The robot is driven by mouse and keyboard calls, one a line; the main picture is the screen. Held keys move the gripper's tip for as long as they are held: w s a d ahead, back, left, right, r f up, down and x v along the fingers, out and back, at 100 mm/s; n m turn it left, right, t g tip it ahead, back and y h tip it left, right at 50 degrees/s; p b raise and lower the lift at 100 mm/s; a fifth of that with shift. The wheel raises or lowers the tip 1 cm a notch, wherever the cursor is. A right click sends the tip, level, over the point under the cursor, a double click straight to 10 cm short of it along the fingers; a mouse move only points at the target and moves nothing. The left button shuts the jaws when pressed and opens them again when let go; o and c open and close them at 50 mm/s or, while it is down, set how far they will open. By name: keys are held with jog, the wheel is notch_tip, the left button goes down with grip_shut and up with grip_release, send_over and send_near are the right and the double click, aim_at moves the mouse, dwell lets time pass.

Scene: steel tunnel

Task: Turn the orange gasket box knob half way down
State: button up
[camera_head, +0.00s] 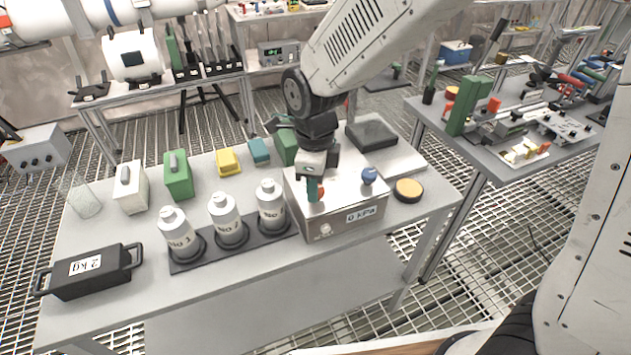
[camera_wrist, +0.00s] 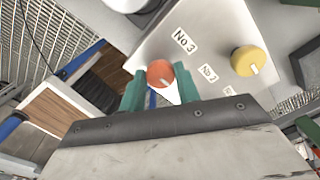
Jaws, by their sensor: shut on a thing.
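The orange knob (camera_wrist: 160,73) sits on the top face of the metal gasket box (camera_head: 350,215), which has a "0 kPa" label on its front. In the wrist view the knob lies between the two green fingertips of my gripper (camera_wrist: 154,84), which is shut on it. A short white mark on the knob points toward the lower right in that view. In the head view my gripper (camera_head: 315,188) points down onto the box top, and only a little of the orange knob (camera_head: 321,193) shows beside the finger.
White bottles (camera_head: 226,220) in a black rack stand left of the box. A yellow-topped round object (camera_head: 408,189) lies to its right.

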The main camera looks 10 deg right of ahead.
jog(key=shift+w+r, duration=0.1)
jog(key=o, duration=1)
jog(key=shift+r, duration=3.85)
